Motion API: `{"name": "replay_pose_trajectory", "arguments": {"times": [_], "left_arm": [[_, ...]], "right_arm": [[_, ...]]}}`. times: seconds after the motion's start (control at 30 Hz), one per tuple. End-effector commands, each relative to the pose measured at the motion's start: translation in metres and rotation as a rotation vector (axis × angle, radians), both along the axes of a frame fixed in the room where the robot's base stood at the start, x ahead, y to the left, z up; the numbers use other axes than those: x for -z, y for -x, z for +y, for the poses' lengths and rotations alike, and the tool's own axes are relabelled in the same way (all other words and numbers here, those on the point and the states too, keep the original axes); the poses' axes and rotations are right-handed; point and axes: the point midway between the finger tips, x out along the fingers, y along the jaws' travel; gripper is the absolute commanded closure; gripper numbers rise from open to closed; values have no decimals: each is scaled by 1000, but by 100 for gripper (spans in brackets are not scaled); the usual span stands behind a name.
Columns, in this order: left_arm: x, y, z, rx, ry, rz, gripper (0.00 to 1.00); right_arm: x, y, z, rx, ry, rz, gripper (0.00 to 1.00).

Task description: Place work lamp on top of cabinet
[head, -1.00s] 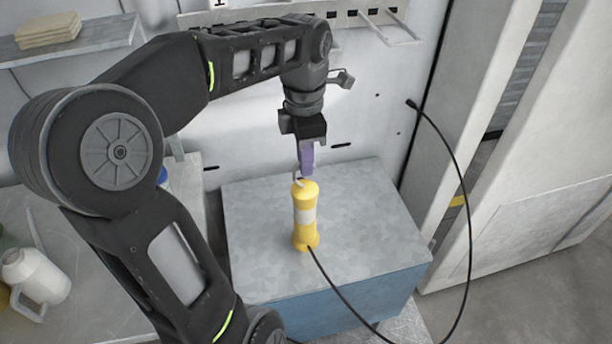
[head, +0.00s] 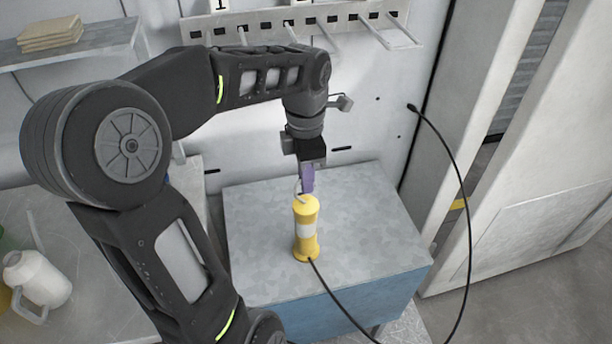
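The fingers look close together around the hook, seen nearly edge-on. My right gripper is out of view.
A black cable (head: 468,220) runs from the lamp, loops at the right and meets the wall. A rail with prongs (head: 290,24) is on the back wall. Free room lies around the lamp on the cabinet top.

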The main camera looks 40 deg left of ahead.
Motion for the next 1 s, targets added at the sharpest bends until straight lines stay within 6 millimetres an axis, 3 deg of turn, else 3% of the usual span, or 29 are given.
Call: {"name": "replay_pose_trajectory", "arguments": {"times": [0.2,0.63,0.93,1.0], "left_arm": [[0,0,0,0,0,0,71],[-10,-1,1,0,-2,-3,71],[-64,-3,2,0,-1,-7,71],[-89,-2,2,0,1,-1,71]], "right_arm": [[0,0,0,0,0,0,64],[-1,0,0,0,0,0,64],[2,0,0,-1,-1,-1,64],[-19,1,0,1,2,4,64]]}}
